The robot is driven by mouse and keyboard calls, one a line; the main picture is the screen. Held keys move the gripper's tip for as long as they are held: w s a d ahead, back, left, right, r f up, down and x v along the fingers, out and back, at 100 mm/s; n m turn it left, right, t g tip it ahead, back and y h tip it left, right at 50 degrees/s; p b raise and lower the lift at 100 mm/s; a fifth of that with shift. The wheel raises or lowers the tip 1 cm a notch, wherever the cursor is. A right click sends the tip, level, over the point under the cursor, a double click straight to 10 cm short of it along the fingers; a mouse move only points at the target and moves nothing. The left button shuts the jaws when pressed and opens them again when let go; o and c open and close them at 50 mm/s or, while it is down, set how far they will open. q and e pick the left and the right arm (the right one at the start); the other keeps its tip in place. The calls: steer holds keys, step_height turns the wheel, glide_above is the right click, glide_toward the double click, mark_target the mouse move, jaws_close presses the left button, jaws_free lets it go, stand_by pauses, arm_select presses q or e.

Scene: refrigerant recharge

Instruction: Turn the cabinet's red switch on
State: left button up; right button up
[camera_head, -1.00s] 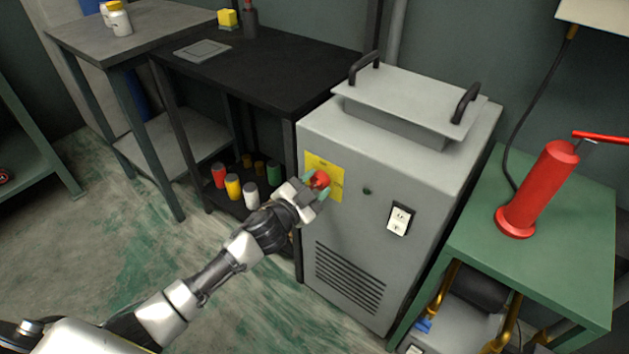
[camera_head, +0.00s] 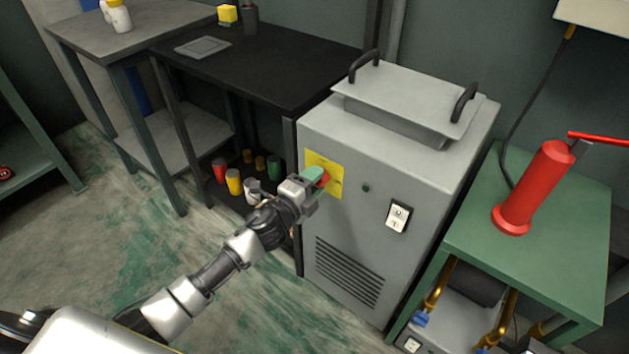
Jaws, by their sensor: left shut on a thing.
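The grey cabinet (camera_head: 345,229) stands in the middle with a yellow plate (camera_head: 335,186) on its front face. The red switch (camera_head: 324,179) sits on that plate, partly hidden by my gripper. My left gripper (camera_head: 318,178) reaches in from the lower left and is shut on the red switch, its green-tipped fingers around it. A small indicator (camera_head: 365,188) to the right of the plate looks green. My right gripper is not in view.
A white rocker switch (camera_head: 398,216) is on the same cabinet face. A red cylinder (camera_head: 535,187) stands on the green table (camera_head: 584,264) at right. A black table (camera_head: 290,72) adjoins the cabinet's left, with several coloured bottles on its lower shelf.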

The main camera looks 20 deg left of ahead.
arm_select(q)
steer(key=shift+f+m, duration=0.1)
steer(key=shift+m, duration=0.5)
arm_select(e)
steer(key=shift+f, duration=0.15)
arm_select(q)
steer(key=o, duration=0.9)
steer(key=shift+s+a, duration=0.1)
steer(key=shift+s, duration=0.2)
steer(key=v, duration=1)
steer(key=shift+s+p, duration=0.1)
steer(key=shift+p, duration=0.25)
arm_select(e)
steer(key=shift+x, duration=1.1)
